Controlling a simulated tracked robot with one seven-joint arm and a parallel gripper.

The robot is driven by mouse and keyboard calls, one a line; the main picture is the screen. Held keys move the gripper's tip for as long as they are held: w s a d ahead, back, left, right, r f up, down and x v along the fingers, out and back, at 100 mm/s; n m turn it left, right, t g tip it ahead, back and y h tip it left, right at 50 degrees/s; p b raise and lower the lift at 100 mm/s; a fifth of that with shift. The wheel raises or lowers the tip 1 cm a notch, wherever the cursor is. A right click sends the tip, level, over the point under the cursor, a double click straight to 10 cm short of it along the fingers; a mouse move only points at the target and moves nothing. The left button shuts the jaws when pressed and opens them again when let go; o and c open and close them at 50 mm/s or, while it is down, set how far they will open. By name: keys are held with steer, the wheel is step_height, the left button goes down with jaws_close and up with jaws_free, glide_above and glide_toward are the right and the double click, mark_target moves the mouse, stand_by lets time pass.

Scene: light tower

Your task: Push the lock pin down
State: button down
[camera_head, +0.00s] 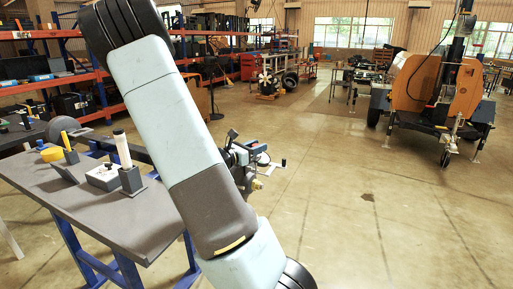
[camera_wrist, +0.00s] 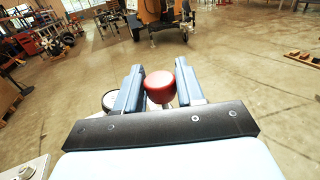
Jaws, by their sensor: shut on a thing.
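My gripper (camera_wrist: 160,82) is shut on a red round-topped knob (camera_wrist: 160,87), which sits between its two blue-grey fingers in the wrist view. What lies below the knob is mostly hidden by the gripper. In the head view my gripper (camera_head: 256,148) is partly hidden behind my arm, beside the grey workbench. The orange light tower trailer (camera_head: 430,88) stands across the floor at the right; its lower end also shows at the top of the wrist view (camera_wrist: 152,12). I cannot make out a lock pin on it at this distance.
The grey workbench (camera_head: 135,222) at the left holds a white cylinder in a dark stand (camera_head: 122,150), a small grey box (camera_head: 103,177) and a yellow object (camera_head: 51,154). Shelves (camera_head: 50,75) line the back left. Open concrete floor lies between bench and trailer.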

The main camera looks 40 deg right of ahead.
steer(key=shift+w+f, duration=0.15)
steer(key=shift+f, duration=1.2)
steer(key=shift+a, duration=0.1)
steer(key=c, duration=0.8)
jaws_free()
steer(key=a, duration=1.3)
steer(key=shift+a, duration=0.35)
